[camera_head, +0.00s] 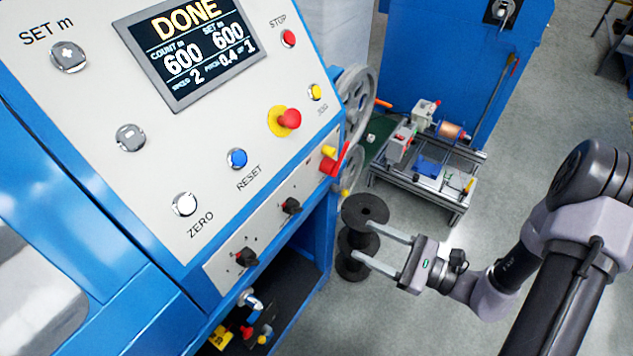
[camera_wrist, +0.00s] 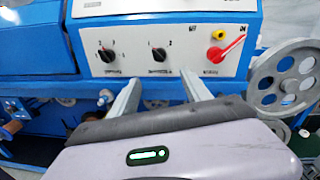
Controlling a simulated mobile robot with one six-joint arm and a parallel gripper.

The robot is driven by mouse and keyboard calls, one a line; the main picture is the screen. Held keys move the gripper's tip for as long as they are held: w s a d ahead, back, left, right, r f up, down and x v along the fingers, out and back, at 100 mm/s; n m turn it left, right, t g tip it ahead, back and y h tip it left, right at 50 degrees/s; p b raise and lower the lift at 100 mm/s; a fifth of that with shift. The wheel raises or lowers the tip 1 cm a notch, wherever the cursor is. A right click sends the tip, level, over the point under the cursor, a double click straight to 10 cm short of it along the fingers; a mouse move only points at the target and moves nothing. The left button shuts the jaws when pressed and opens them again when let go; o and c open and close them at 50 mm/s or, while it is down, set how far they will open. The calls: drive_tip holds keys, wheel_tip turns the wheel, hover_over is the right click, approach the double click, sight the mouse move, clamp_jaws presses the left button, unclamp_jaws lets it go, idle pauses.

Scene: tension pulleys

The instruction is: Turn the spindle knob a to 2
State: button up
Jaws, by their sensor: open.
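Two black rotary knobs sit on the lower strip of the machine's pale panel. In the head view they are the nearer knob (camera_head: 247,258) and the farther knob (camera_head: 291,206). In the wrist view they show as the left knob (camera_wrist: 106,54) and right knob (camera_wrist: 159,55), with small numbers around them. Their labels are too small for me to tell which is spindle knob a, and the pointer settings are unclear. My gripper (camera_head: 357,243) is open and empty, out to the right of the panel. In the wrist view its fingers (camera_wrist: 163,78) point toward the panel, apart from both knobs.
A red lever switch (camera_wrist: 225,50) is right of the knobs, with a grey spoked wheel (camera_wrist: 287,78) beyond. A black spool (camera_head: 365,210) appears beside my fingers in the head view. The display (camera_head: 192,50) reads DONE.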

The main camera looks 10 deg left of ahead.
sight(300, 211)
drive_tip(key=b+x, duration=0.3)
drive_tip(key=x, duration=1.4)
drive_tip(key=shift+f, duration=0.15)
clamp_jaws()
